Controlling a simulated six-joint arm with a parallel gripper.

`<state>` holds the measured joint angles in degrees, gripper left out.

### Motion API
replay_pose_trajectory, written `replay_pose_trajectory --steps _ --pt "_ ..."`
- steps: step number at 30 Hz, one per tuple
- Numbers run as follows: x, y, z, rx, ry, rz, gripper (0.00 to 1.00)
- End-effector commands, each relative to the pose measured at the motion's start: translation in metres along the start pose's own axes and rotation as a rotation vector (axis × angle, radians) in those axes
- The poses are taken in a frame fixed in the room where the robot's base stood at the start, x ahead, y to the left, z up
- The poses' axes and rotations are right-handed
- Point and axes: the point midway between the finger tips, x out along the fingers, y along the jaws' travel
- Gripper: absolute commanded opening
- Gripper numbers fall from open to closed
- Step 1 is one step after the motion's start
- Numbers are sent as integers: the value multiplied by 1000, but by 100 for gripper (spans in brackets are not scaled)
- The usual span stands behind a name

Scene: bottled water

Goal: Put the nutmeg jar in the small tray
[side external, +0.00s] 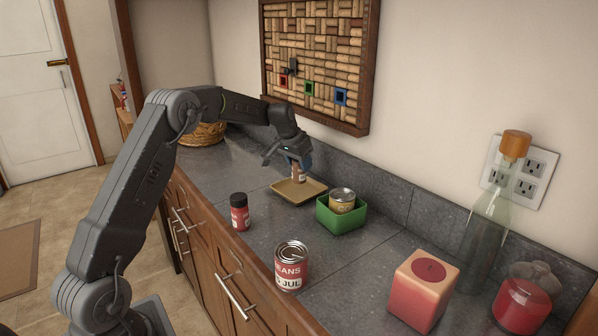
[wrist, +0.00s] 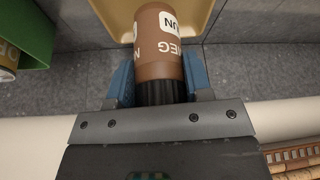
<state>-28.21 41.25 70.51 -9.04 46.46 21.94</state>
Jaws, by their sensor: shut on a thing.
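My gripper (wrist: 158,80) is shut on the brown nutmeg jar (wrist: 159,58), with its blue fingers on either side near the black lid. Part of the word "NUTMEG" shows on the jar's label in the wrist view. In the side external view, my gripper (side external: 300,160) holds the jar (side external: 299,174) over the small tan tray (side external: 288,198). The tray also shows in the wrist view (wrist: 105,12), beyond the jar. I cannot tell whether the jar's base touches the tray.
A green box (side external: 338,222) holding a can (side external: 342,200) stands right of the tray. A red-and-tan box (side external: 422,290), a glass bottle (side external: 487,235) and a red jar (side external: 521,302) are at right.

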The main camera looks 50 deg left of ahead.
Motion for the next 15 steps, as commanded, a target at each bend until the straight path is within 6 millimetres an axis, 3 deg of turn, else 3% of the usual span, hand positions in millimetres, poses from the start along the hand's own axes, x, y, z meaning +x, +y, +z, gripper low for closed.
replay_pose_trajectory --steps 6,15 --pt "28 0 13 -1 -3 0 21" --pt "29 0 13 -1 -1 0 21"
